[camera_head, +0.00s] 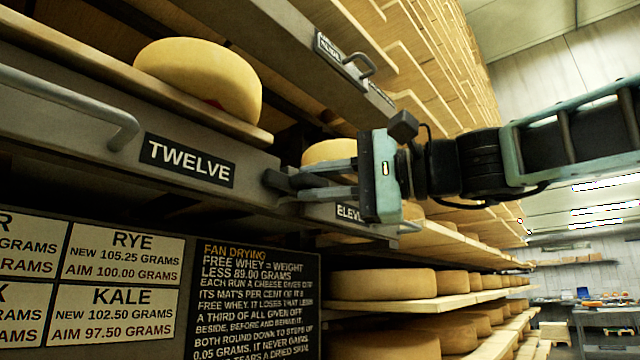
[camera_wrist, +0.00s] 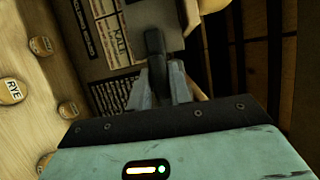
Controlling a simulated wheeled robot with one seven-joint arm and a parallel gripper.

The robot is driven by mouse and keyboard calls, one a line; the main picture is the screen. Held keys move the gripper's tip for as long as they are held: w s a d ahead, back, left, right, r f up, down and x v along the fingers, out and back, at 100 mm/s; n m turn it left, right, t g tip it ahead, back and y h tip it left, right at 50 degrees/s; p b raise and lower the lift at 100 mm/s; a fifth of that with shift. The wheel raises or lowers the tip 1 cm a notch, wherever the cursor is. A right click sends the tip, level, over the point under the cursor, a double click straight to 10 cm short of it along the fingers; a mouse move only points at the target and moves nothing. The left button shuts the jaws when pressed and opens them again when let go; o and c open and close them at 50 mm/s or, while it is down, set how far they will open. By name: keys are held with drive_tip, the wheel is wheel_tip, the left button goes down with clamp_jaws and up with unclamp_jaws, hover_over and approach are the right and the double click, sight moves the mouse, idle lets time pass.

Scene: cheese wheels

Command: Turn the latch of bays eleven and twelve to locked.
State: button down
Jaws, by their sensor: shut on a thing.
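The dark latch (camera_head: 275,181) sits on the grey front rail between the TWELVE label (camera_head: 188,161) and the partly hidden ELEVEN label (camera_head: 349,212). My gripper (camera_head: 299,186) reaches in from the right and is shut on the latch's handle. In the wrist view the dark latch (camera_wrist: 154,45) stands between the two grey fingers (camera_wrist: 160,85) of my gripper. The fingers cover part of the latch, and I cannot tell from these views whether it stands at locked.
A pale cheese wheel (camera_head: 198,78) sits on the board above TWELVE. Bar handles (camera_head: 125,130) stick out from the rail fronts. A black fan drying board (camera_head: 254,295) and white weight cards (camera_head: 122,255) are below. Open room lies at the right.

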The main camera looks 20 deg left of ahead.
drive_tip(key=shift+w, duration=0.1)
drive_tip(key=c, duration=1.4)
unclamp_jaws()
drive_tip(key=shift+o, duration=0.2)
drive_tip(key=shift+d+f+b, duration=0.1)
drive_tip(key=shift+d+b, duration=0.25)
drive_tip(key=shift+d, duration=0.25)
drive_tip(key=d+b, duration=0.4)
drive_tip(key=d, duration=1.2)
drive_tip(key=shift+d+b, duration=0.15)
drive_tip(key=shift+b, duration=0.15)
